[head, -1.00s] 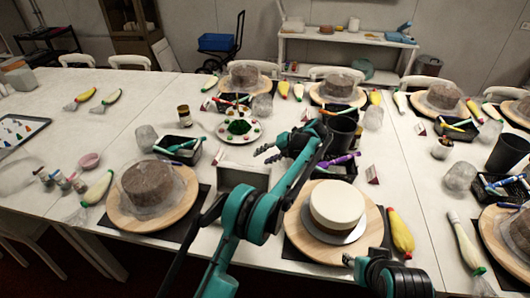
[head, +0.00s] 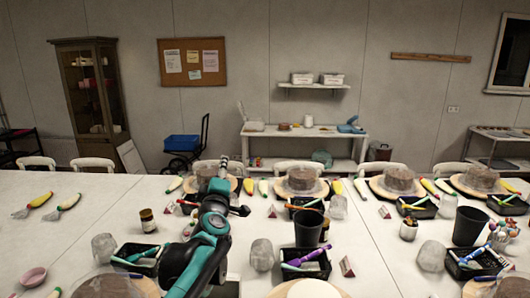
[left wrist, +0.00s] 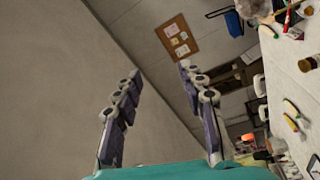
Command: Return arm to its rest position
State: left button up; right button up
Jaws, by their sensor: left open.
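My left arm (head: 196,255) is teal and black and rises from the bottom of the head view, left of centre, over the long white table. Its gripper (head: 224,165) points up and away, small in the head view. In the left wrist view the two fingers of the left gripper (left wrist: 160,70) stand wide apart with nothing between them. The wall, a pin board and the table's edge show behind them. My right gripper is in neither current view.
The white table (head: 376,235) holds a black cup (head: 308,228), a dark caddy (head: 303,266), piping bags and wrapped cakes (head: 301,179). A white cake top (head: 313,289) shows at the bottom edge. Above the table is open space up to the wall with the pin board (head: 191,61).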

pick_arm(q)
jog(key=s+d+f+m+g+h, duration=0.3)
jog(key=s+f+m+h, duration=0.3)
jog(key=s, duration=0.4)
jog(key=s+a+f+m+g+y, duration=0.1)
jog(key=s+a+f+m+g, duration=0.1)
jog(key=s+f, duration=0.6)
jog(key=s+a+f+m+g+y, duration=0.2)
jog(key=s+a+f+m+g, duration=0.1)
jog(key=s+f, duration=0.6)
jog(key=s+a+f+m+g+y, duration=0.1)
jog(key=s+a+f+m+g, duration=0.2)
jog(key=s+f, duration=0.5)
jog(key=shift+s+f+m+g+y, duration=0.35)
jog(key=shift+s+m+g, duration=0.2)
jog(key=shift+s, duration=0.55)
